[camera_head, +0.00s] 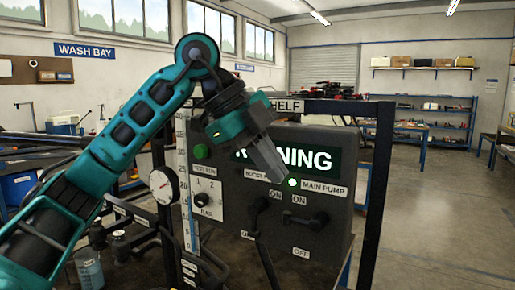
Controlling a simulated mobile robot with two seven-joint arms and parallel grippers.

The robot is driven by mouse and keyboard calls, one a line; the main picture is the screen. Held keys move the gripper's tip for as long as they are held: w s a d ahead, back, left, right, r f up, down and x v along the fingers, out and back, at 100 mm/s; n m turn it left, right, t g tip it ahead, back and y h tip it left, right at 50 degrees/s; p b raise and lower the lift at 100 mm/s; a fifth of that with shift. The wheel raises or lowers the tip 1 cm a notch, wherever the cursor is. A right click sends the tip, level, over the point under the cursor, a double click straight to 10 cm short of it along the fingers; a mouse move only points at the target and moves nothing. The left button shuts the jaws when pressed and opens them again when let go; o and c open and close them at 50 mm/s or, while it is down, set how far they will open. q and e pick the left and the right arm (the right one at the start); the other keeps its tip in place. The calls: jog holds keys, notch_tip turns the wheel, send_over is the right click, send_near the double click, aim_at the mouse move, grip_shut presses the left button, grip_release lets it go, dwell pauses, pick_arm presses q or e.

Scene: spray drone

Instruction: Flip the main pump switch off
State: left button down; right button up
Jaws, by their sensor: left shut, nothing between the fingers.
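The dark control panel (336,255) carries a lit sign reading partly "RUNNING", its middle hidden by my left gripper. The "MAIN PUMP" label (323,188) sits right of a lit green lamp (292,182). A dark main pump switch (317,221) shows below that label, with an "ON" tag above it and an "OFF" tag lower down; its exact lever position is hard to tell. My left gripper (279,174) is shut and empty, its tips in front of the panel just up and left of the green lamp. Whether it touches the panel is unclear. My right gripper is out of view.
A second dark lever (264,255) is left of the main pump switch. A dark frame post (378,200) stands at the panel's right. Open floor lies beyond.

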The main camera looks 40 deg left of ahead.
pick_arm(q)
jog(key=shift+w+f, duration=0.5)
jog(key=shift+f, duration=0.55)
jog(key=shift+w+f, duration=0.5)
jog(key=shift+f, duration=0.5)
jog(key=shift+w+f, duration=0.5)
jog(key=shift+f, duration=0.55)
jog(key=shift+f, duration=0.1)
jog(key=shift+a+f+h+b, duration=0.15)
jog(key=shift+h+b, duration=0.25)
jog(key=shift+b, duration=0.15)
